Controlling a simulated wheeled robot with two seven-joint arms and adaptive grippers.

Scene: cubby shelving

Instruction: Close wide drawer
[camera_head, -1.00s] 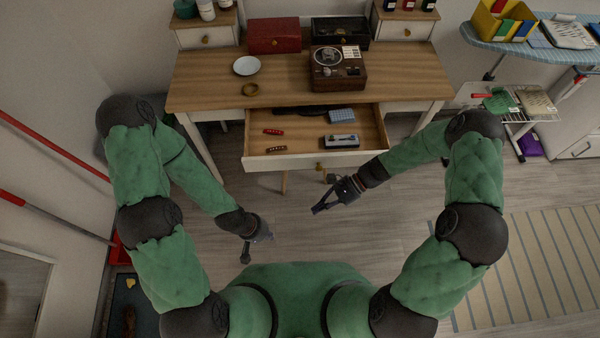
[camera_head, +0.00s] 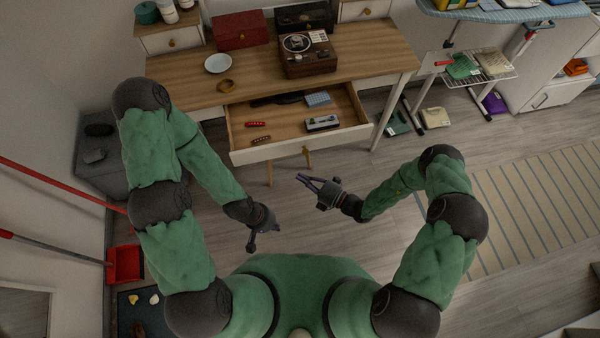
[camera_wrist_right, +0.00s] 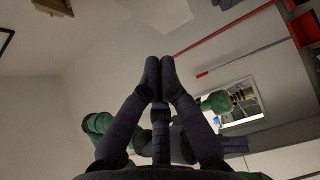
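The wide drawer (camera_head: 343,116) of the wooden desk is pulled out in the head view. Its pale front panel (camera_head: 270,152) faces me, with a knob near its middle. Inside lie a red item (camera_head: 257,124), a blue item (camera_head: 317,99), a grey-white box (camera_head: 321,123) and darker items. My right gripper (camera_head: 306,182) is just in front of the drawer front, apart from it and empty. In the right wrist view its fingertips (camera_wrist_right: 160,67) meet. My left gripper (camera_head: 264,243) is lower and further from the drawer; its finger opening is unclear.
On the desk top (camera_head: 190,88) are a record player (camera_head: 308,60), a red box (camera_head: 240,30), a plate (camera_head: 218,62) and a ring-like item (camera_head: 225,86). A red dustpan (camera_head: 125,264) is at left. A striped rug (camera_head: 530,200) lies right. Floor between me and the drawer is clear.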

